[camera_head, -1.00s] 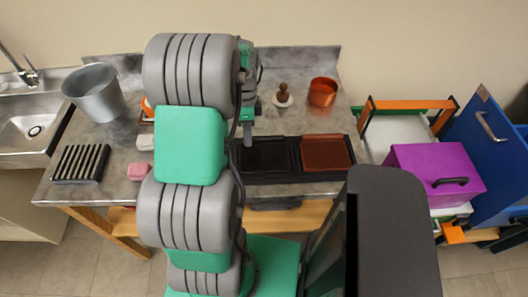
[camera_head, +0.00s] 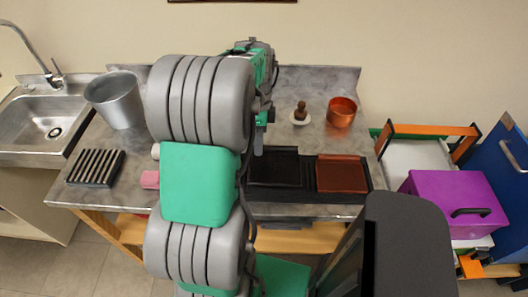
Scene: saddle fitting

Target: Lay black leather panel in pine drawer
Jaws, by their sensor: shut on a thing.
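A black leather panel (camera_head: 275,172) shows at the left side of a dark two-part tray (camera_head: 311,174) on the grey worktable. My gripper (camera_head: 258,148) points down at the panel's back left edge and is shut on it; the fingertips are small and partly hidden by my arm. I cannot tell whether the panel is lifted off the tray. A drawer with an orange-brown wooden front (camera_head: 433,130) stands pulled out to the right of the table, with a pale inside (camera_head: 414,157); it looks like the pine drawer.
A brown panel (camera_head: 341,174) lies in the tray's right part. A copper cup (camera_head: 341,112) and a wooden-handled tool (camera_head: 300,113) stand behind it. A purple box-like drawer (camera_head: 453,199) and a blue one (camera_head: 502,168) are at the right. A metal bucket (camera_head: 115,99) and slatted block (camera_head: 96,167) are left.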

